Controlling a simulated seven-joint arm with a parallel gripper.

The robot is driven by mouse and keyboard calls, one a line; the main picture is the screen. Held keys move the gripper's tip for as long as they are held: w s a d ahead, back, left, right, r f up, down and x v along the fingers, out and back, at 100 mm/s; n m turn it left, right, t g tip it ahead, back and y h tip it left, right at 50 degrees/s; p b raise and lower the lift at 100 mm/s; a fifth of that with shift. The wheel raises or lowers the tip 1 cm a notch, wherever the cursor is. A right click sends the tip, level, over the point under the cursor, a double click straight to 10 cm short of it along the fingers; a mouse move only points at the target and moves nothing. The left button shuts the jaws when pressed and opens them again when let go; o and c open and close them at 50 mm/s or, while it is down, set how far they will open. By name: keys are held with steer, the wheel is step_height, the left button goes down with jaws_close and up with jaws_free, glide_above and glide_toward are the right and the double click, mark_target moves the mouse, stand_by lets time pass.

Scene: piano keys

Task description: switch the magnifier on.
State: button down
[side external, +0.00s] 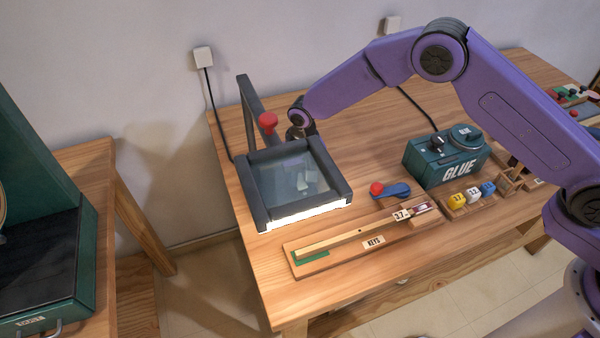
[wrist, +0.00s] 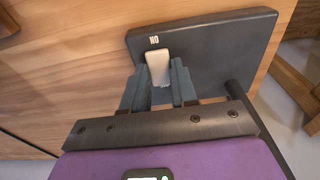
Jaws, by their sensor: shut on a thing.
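The magnifier (side external: 341,187) stands at the left end of the table, a dark square frame with a glass pane on an upright post. A bright white strip (side external: 305,216) glows under its front edge. In the wrist view, its dark base (wrist: 215,50) carries a white switch (wrist: 158,68) beside the letters "ON", which appear upside down. My gripper (wrist: 159,76) has its two grey fingers on either side of the switch and is shut on it. In the side view my gripper (side external: 298,131) is low behind the magnifier's frame, and the switch is hidden there.
A red knob (side external: 268,122) sits by the magnifier's post. In front lies a wooden key board (side external: 345,242) labelled KEYS. To the right are a blue tool with a red ball (side external: 392,190), a green GLUE box (side external: 421,165) and small coloured pots (side external: 457,200).

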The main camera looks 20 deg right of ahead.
steer(key=shift+s+t, duration=0.15)
steer(key=shift+t, duration=0.35)
steer(key=c, duration=0.9)
jaws_free()
steer(key=shift+s+r, duration=0.35)
steer(key=shift+r, duration=1.6)
steer(key=shift+s+r, duration=0.35)
steer(key=shift+r, duration=1.65)
steer(key=shift+s+r, duration=0.35)
steer(key=shift+r, duration=1.6)
